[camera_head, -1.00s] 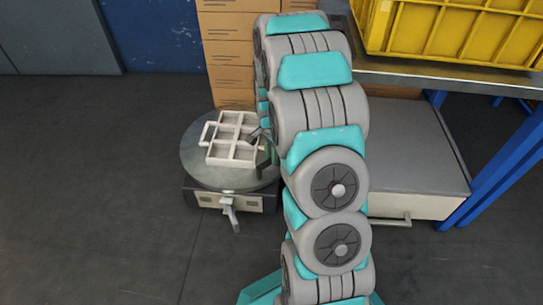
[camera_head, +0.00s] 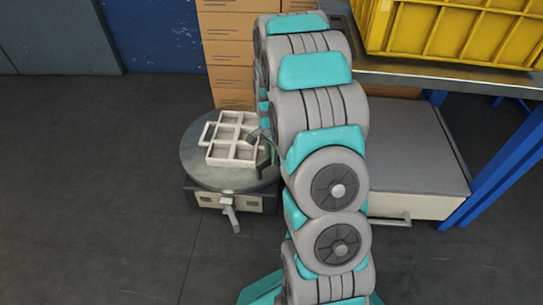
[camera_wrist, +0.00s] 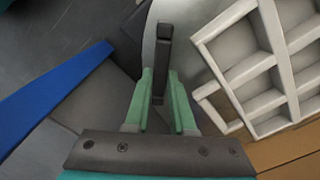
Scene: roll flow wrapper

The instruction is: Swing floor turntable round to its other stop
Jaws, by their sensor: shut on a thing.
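The floor turntable (camera_head: 195,172) is a round grey disc on a low boxy base, left of my arm in the head view. A white compartmented tray (camera_head: 237,158) lies on it, and the tray also shows at the upper right of the wrist view (camera_wrist: 232,47). A dark upright post (camera_wrist: 162,60) stands at the disc's edge. My gripper (camera_wrist: 160,75) has its green fingers shut on this post. In the head view the gripper is mostly hidden by my arm.
Stacked cardboard boxes (camera_head: 228,52) stand close behind the turntable. A bench with a yellow crate (camera_head: 455,32) and blue legs (camera_head: 503,165) is at the right, with a grey-topped low box (camera_head: 415,150) under it. The floor to the left and front is clear.

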